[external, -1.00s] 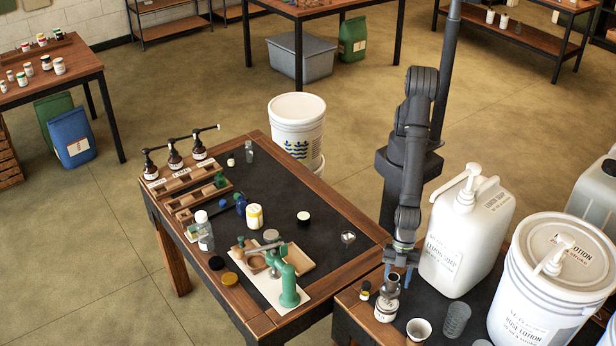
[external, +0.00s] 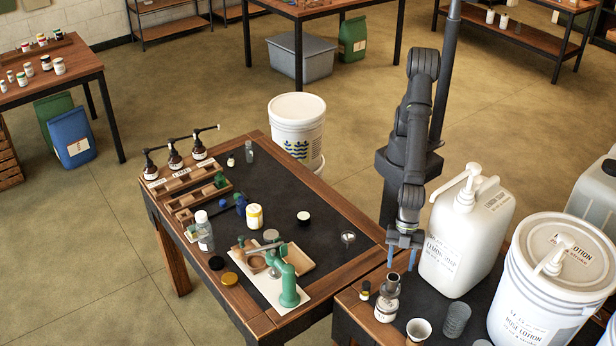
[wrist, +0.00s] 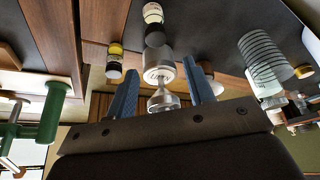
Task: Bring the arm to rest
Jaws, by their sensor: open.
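My gripper (external: 403,258) is open and empty, with its blue fingers pointing down. In the external view it hangs above the gap between the two benches, just above and behind a small white-labelled bottle with a metal funnel (external: 386,302). In the wrist view my gripper's blue fingers (wrist: 163,92) stand apart, with the bottle and funnel (wrist: 160,75) showing between and beyond them. I cannot tell the exact gap from the fingertips to the funnel. My arm rises from the gripper to its dark column.
A white pump jug (external: 465,240) stands close right of my gripper, with a large lotion bucket (external: 550,285) beyond. A cup (external: 418,330) and a ribbed grey beaker (external: 456,320) stand near the bottle. A green press (external: 288,285) is on the left bench. Open space lies above the gripper.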

